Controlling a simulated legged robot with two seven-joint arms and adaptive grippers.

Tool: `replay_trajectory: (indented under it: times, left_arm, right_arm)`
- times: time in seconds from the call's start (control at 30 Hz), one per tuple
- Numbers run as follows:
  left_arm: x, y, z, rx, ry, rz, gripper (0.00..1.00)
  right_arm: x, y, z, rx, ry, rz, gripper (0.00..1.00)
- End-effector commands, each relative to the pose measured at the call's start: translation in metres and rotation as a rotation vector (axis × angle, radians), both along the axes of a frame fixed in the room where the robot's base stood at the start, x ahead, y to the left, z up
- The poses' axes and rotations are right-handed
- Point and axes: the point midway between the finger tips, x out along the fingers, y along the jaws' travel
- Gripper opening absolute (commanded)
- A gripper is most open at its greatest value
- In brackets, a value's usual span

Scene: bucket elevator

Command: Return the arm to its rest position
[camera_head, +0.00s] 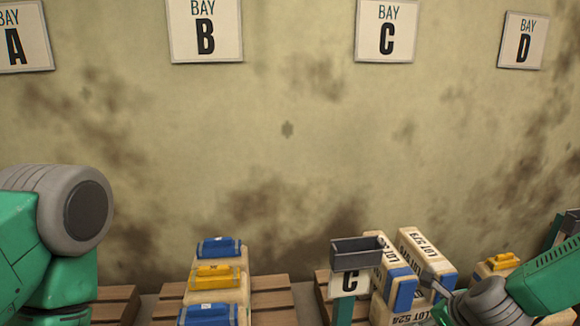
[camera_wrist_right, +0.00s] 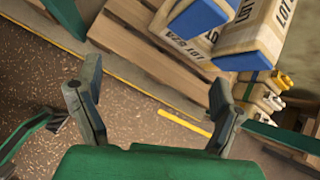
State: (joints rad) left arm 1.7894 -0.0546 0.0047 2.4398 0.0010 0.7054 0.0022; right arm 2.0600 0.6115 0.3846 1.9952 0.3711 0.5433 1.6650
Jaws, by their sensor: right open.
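My right arm (camera_head: 545,280) comes in from the right in the head view, low in front of the sacks at bay C. Its gripper is partly hidden there. In the right wrist view my right gripper (camera_wrist_right: 153,98) has its two fingers spread wide. Nothing is between them; floor and pallet edge show beyond. My left arm (camera_head: 50,235) shows at the left edge of the head view, bent, with a grey round joint. My left gripper is not seen there.
Sacks with blue ends (camera_head: 425,257) lie stacked on a pallet behind a grey tray (camera_head: 357,252) on a green post marked C. Another stack (camera_head: 217,283) with blue and yellow ends stands left of it. A yellow line (camera_wrist_right: 110,70) crosses the floor.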

Motion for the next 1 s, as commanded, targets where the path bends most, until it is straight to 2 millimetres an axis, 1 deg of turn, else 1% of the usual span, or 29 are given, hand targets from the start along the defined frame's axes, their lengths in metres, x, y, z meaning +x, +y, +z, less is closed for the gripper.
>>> replay_trajectory:
  times: [0.03, 0.17, 0.27, 0.37, 0.4, 0.47, 0.5, 0.57, 0.6, 0.7, 0.8, 0.83, 0.9, 1.0]
  left_arm:
    - [0.000, 0.000, 0.004, 0.000, 0.001, 0.000, 0.00]
    - [0.000, 0.000, 0.012, 0.000, 0.001, 0.000, 0.00]
    - [0.000, 0.000, 0.019, 0.000, 0.001, 0.000, 0.00]
    - [0.000, 0.000, 0.028, 0.000, 0.001, 0.000, 0.00]
    - [0.000, 0.000, 0.032, 0.000, 0.001, 0.000, 0.00]
    - [0.000, 0.000, 0.040, 0.000, 0.001, 0.000, 0.00]
    - [0.000, 0.000, 0.045, 0.000, 0.001, 0.000, 0.00]
    - [0.000, 0.000, 0.052, 0.000, 0.001, 0.000, 0.00]
    - [0.000, 0.000, 0.057, 0.000, 0.001, 0.000, 0.00]
    - [0.000, 0.000, 0.065, 0.000, 0.001, 0.000, 0.00]
    - [0.000, 0.000, 0.069, 0.000, 0.001, 0.000, 0.00]
    - [0.000, 0.000, 0.070, 0.000, 0.001, 0.000, 0.00]
    - [0.000, 0.000, 0.071, 0.000, 0.001, 0.000, 0.00]
    - [0.000, 0.000, 0.071, 0.000, 0.001, 0.000, 0.00]
  right_arm:
    - [-0.012, 0.007, -0.005, -0.051, 0.014, 0.071, 0.88]
    - [-0.042, 0.020, -0.022, -0.199, 0.049, 0.286, 0.88]
    - [-0.072, 0.030, -0.036, -0.329, 0.077, 0.495, 0.88]
    - [-0.114, 0.039, -0.051, -0.477, 0.110, 0.769, 0.88]
    - [-0.134, 0.042, -0.056, -0.544, 0.124, 0.907, 0.88]
    - [-0.170, 0.044, -0.063, -0.648, 0.142, 1.148, 0.88]
    - [-0.194, 0.044, -0.066, -0.715, 0.149, 1.323, 0.88]
    - [-0.230, 0.043, -0.068, -0.800, 0.151, 1.580, 0.88]
    - [-0.251, 0.040, -0.068, -0.844, 0.148, 1.739, 0.88]
    - [-0.294, 0.034, -0.064, -0.918, 0.122, 2.084, 0.88]
    - [-0.322, 0.028, -0.059, -0.952, 0.088, 2.323, 0.88]
    - [-0.327, 0.026, -0.058, -0.958, 0.079, 2.373, 0.88]
    - [-0.336, 0.024, -0.056, -0.965, 0.063, 2.454, 0.88]
    - [-0.339, 0.023, -0.056, -0.967, 0.055, 2.487, 0.88]
